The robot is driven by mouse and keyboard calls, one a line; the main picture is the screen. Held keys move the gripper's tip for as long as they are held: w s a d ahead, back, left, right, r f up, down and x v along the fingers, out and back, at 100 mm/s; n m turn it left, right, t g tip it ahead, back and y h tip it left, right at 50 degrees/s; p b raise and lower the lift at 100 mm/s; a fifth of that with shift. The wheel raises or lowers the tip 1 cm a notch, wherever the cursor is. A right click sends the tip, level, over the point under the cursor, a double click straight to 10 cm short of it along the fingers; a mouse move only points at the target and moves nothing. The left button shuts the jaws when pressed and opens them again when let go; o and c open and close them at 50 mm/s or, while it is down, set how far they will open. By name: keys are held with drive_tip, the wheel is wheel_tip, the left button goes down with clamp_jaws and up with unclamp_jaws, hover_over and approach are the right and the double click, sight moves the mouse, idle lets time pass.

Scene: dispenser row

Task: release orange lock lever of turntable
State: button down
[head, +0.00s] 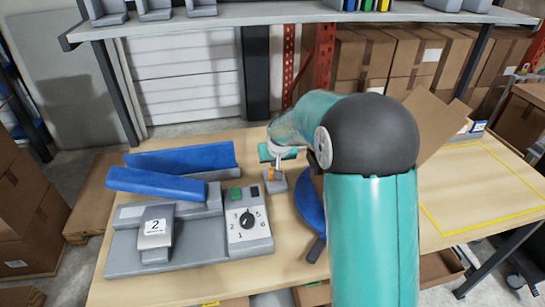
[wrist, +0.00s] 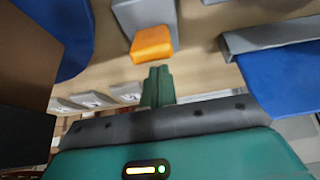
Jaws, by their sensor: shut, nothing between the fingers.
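The orange lock lever (wrist: 152,44) sits on the end of a grey block (wrist: 135,14) in the wrist view. In the head view the lever (head: 271,174) shows small, beside the grey block (head: 276,184) on the table. My gripper (wrist: 158,70) is shut and empty, its dark green fingers together. Its tips appear just below the lever in the wrist picture, with a narrow strip of table between; contact is not seen. The blue turntable (head: 309,208) is right of the block, partly hidden by my arm; its blue edge (wrist: 70,38) also shows in the wrist view.
A grey dispenser with a numbered dial (head: 247,218) stands left of the lever, with blue troughs (head: 160,185) behind it. A dark handle (head: 316,250) sticks out below the turntable. A yellow-outlined area (head: 485,190) on the right is clear. An open cardboard box (head: 440,125) stands behind my arm.

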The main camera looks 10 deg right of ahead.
drive_tip(key=shift+r, duration=0.75)
drive_tip(key=shift+r, duration=0.2)
drive_tip(key=v, duration=1.3)
drive_tip(key=shift+r, duration=0.2)
drive_tip(key=shift+s, duration=0.2)
drive_tip(key=s+r, duration=0.2)
drive_tip(key=s, duration=2.8)
drive_tip(key=shift+d+r, duration=0.2)
drive_tip(key=shift+r, duration=0.2)
